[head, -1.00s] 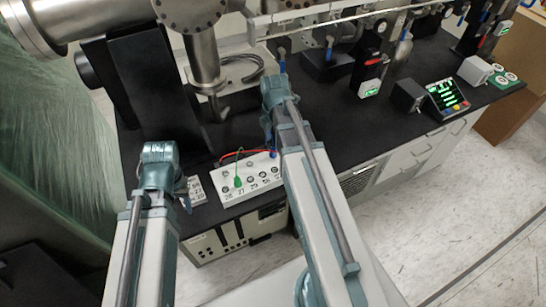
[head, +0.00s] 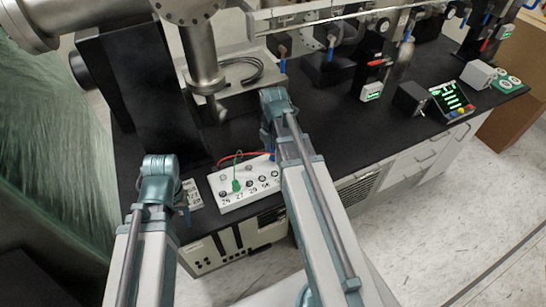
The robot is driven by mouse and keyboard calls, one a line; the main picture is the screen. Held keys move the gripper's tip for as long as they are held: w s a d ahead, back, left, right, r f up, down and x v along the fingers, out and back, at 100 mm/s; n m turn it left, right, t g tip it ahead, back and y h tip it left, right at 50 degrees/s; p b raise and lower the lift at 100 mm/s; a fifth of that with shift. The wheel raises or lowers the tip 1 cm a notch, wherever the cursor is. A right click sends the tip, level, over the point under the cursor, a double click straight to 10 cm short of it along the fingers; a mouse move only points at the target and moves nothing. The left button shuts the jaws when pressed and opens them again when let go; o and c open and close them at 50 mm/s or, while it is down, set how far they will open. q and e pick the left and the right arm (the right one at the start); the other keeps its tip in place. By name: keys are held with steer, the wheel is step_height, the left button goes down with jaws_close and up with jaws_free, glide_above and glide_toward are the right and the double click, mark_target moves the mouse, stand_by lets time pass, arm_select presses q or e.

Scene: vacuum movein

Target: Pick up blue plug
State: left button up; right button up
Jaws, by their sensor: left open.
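A small blue plug (head: 272,156) stands at the back of the white numbered socket panel (head: 232,206), right beside my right arm, which partly covers that end of the panel. A green plug (head: 236,185) stands in the panel, and a red cable arcs behind it. My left gripper (head: 187,212) is open at the panel's left, mostly hidden behind its own wrist, with nothing seen in it. My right gripper (head: 267,132) is above and behind the panel, near the blue plug in the picture. Its fingers are hidden by its wrist and arm.
The panel lies near the front edge of a black bench (head: 330,130). A black upright block (head: 150,100) and a steel pipe (head: 205,60) stand behind it. A small controller with a green screen (head: 450,97) sits far right. Bare bench lies right of my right arm.

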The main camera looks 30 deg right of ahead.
mark_target(273, 152)
jaws_close()
arm_select(q)
steer(key=shift+r, duration=0.15)
arm_select(e)
steer(key=shift+r, duration=0.15)
step_height(273, 152, up, 10)
steer(key=p, duration=1)
arm_select(q)
step_height(273, 152, up, 10)
steer(key=shift+f, duration=0.2)
arm_select(e)
steer(key=shift+f, duration=0.25)
